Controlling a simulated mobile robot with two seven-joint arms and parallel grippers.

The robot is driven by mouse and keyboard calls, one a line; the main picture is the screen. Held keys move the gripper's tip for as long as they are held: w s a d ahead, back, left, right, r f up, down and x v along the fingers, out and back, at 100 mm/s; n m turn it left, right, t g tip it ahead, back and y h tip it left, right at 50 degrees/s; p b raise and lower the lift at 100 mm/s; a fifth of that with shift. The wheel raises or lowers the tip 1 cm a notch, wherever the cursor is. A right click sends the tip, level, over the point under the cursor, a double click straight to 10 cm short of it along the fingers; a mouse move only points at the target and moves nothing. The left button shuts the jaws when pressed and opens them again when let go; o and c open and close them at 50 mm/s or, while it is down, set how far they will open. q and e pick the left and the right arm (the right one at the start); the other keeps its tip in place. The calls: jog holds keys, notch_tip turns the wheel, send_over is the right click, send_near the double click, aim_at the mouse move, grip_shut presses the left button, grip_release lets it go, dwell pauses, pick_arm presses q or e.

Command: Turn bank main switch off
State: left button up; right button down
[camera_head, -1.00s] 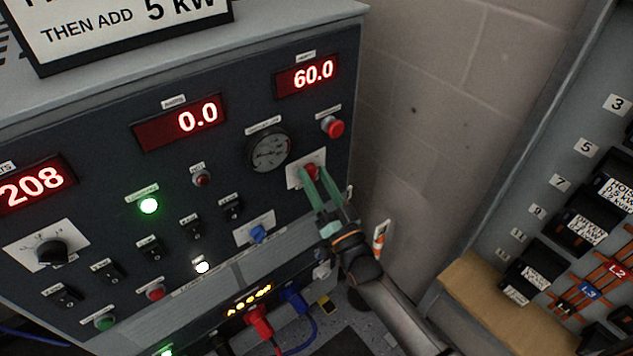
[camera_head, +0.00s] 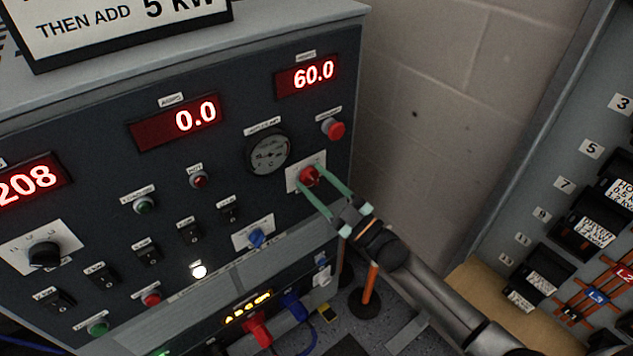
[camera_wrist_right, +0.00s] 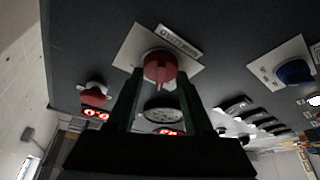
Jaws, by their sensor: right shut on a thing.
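A red rotary knob (camera_head: 310,175) sits on a white plate (camera_head: 293,181) at the right side of the dark front panel, below the round gauge. Its label is too small to read. My right gripper (camera_head: 312,184) reaches it from the lower right, its two green fingers on either side of the knob and shut on it. In the right wrist view the knob (camera_wrist_right: 158,66) shows between the far ends of the dark fingers (camera_wrist_right: 158,88). My left gripper is not in view.
A red mushroom button (camera_head: 334,129) is above the knob, and a blue knob (camera_head: 256,237) is at its lower left. Red and blue plugs (camera_head: 258,330) are below. A breaker panel (camera_head: 590,170) stands at right. An orange post (camera_head: 370,284) stands on the floor.

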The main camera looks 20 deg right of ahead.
jog(key=shift+n+g+y, duration=0.4)
jog(key=shift+n+g, duration=0.2)
jog(key=shift+n, duration=1.5)
jog(key=shift+c, duration=1.5)
grip_release()
jog(key=b+v, duration=0.1)
jog(key=v, duration=1.1)
jog(key=shift+s+d, duration=0.15)
jog(key=shift+d, duration=0.1)
jog(key=shift+f, duration=0.1)
